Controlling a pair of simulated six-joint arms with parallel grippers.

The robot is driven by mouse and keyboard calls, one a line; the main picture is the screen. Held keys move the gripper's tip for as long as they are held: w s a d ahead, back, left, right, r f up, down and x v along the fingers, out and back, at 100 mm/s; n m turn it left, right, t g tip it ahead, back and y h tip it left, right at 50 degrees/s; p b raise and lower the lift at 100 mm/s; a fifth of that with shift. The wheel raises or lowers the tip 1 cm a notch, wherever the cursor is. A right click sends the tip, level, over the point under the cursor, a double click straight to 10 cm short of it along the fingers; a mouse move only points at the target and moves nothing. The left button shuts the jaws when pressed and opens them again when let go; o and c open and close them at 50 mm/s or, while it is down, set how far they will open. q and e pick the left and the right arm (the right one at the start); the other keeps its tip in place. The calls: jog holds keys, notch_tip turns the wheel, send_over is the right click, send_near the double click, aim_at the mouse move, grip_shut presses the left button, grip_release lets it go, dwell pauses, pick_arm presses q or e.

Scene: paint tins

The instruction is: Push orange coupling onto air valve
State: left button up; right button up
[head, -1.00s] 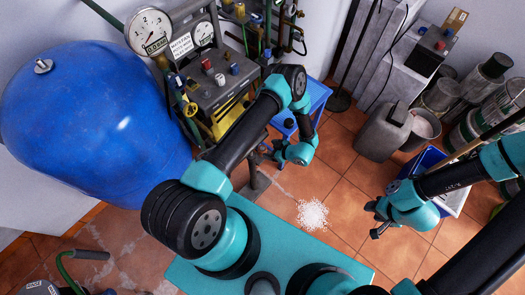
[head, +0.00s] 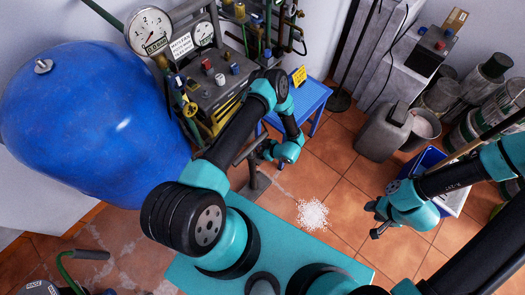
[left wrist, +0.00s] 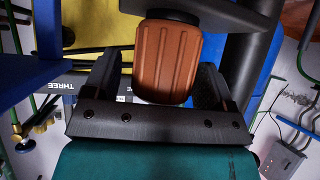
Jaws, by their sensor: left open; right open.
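An orange-brown ribbed piece, which looks like the orange coupling (left wrist: 168,62), shows in the left wrist view between the two fingers of my left gripper (left wrist: 155,80). The fingers are open, one on each side of it, with its top end against a dark part. I cannot tell whether they touch it. In the head view my left gripper (head: 258,158) is low beside a dark metal stand (head: 252,170); the coupling cannot be made out there. I cannot identify the air valve with certainty. My right gripper (head: 376,220) is open and empty above the floor at the right.
A blue tank (head: 90,120) fills the left side. A gauge panel (head: 215,80) with valves and pipes stands behind my left arm. A blue table (head: 312,96) with a yellow sign (head: 299,75) is behind it. A grey canister (head: 383,135) and white granules (head: 312,214) are on the tiled floor.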

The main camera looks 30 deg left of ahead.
aim_at(261, 148)
pick_arm(q)
jog(key=shift+a+f, duration=0.15)
jog(key=shift+a, duration=0.05)
jog(key=shift+c, duration=0.3)
jog(key=c, duration=0.9)
jog(key=shift+c, duration=0.2)
jog(key=shift+r, duration=1.5)
jog(key=shift+d+r, duration=0.2)
jog(key=shift+r, duration=0.15)
jog(key=d, duration=1.7)
jog(key=shift+s+d, duration=0.15)
jog(key=shift+d, duration=0.2)
jog(key=shift+f, duration=0.1)
